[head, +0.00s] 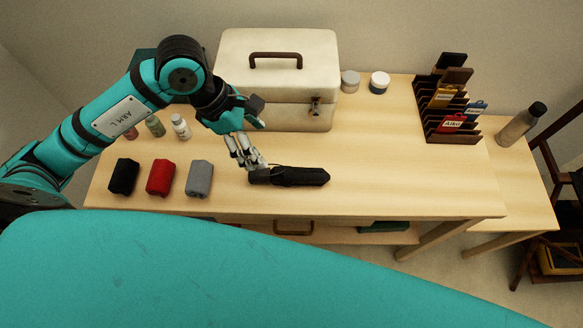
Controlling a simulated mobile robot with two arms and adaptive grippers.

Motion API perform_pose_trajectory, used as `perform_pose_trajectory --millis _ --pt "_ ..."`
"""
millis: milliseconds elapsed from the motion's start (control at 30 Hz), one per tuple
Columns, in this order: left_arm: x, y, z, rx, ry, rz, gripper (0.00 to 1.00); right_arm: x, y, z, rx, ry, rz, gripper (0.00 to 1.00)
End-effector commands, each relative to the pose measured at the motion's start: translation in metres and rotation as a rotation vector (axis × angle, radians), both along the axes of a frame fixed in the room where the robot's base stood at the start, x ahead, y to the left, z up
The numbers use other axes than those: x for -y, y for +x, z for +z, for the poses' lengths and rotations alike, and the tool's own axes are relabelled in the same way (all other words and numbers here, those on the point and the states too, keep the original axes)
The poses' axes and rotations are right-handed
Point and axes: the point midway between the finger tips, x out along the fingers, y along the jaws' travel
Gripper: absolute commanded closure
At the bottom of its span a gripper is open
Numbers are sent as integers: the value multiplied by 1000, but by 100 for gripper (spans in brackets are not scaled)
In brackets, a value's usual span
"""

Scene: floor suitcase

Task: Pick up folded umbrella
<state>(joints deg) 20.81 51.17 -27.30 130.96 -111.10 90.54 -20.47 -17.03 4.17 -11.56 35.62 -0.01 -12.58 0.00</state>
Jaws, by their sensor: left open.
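The folded umbrella (300,176) is a short black bundle. It lies flat on the wooden table near its front edge, pointing left to right, in the middle of the head view. My left gripper (254,167) is open, with its fingertips at the left end of the umbrella. The fingers partly cover that end, and I cannot tell whether they touch it. My right gripper is not in view.
A cream case (277,75) with a brown handle stands behind the umbrella. Black, red (161,177) and grey rolls lie left. Small bottles (180,126), two jars (379,82), a dark rack (448,113) and a flask (521,124) stand farther back. The table right of the umbrella is clear.

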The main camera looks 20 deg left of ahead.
Motion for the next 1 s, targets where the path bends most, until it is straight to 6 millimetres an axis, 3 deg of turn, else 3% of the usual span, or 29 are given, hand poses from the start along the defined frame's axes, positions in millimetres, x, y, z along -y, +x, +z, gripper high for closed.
perform_pose_trajectory --millis 500,767,1000 --pt "38 10 -94 -6 1 1 24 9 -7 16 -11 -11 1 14" --pt "44 13 -112 -5 2 0 24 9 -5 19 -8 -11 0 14" --pt "57 20 -144 -7 1 2 24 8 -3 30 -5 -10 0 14"
